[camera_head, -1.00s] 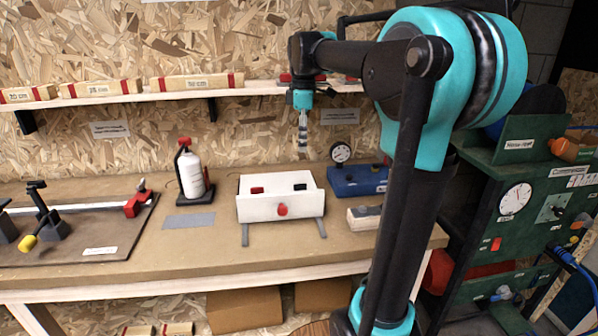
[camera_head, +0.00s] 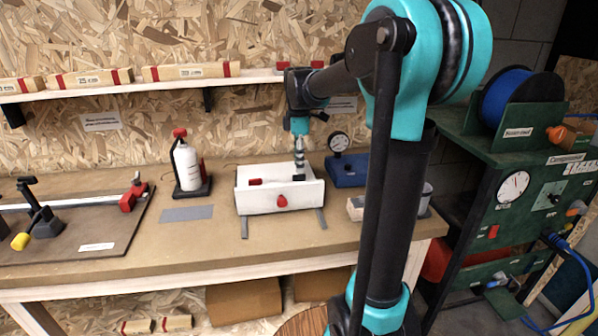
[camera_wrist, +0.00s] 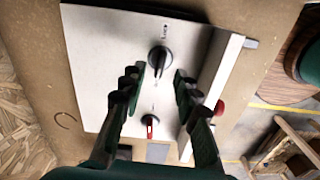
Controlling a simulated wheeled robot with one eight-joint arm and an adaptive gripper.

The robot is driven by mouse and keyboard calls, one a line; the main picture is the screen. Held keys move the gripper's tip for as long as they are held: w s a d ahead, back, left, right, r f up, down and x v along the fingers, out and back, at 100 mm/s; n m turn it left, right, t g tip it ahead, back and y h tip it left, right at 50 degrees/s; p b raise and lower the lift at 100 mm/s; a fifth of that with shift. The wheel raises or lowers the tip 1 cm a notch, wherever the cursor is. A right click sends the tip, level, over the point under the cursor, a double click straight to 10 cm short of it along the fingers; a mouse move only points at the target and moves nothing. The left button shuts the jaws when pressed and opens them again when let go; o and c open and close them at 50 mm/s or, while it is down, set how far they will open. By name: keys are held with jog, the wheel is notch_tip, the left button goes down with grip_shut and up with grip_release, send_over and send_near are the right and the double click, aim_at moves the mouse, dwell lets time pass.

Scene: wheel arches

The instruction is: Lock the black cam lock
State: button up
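The black cam lock (camera_wrist: 158,58) is a round black knob with a light mark on the top plate of the white box (camera_head: 250,203). In the head view the black cam lock (camera_head: 301,178) is partly hidden below my gripper (camera_head: 299,160). My gripper (camera_wrist: 160,74) is open, pointing down close above the plate. In the wrist view its fingertips appear on either side of the black lock; I cannot tell whether they touch it. A red cam lock (camera_wrist: 150,122) sits on the same plate, with its red mark clear of the fingers.
A red knob (camera_head: 282,201) sticks out of the box front. A white bottle (camera_head: 188,168) stands on the left, a blue gauge block (camera_head: 346,170) behind right. A grey plate (camera_head: 186,213) lies on the bench. The bench front is clear.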

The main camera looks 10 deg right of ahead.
aim_at(299, 175)
jog(key=shift+f, duration=1.85)
jog(key=shift+c, duration=0.5)
grip_shut()
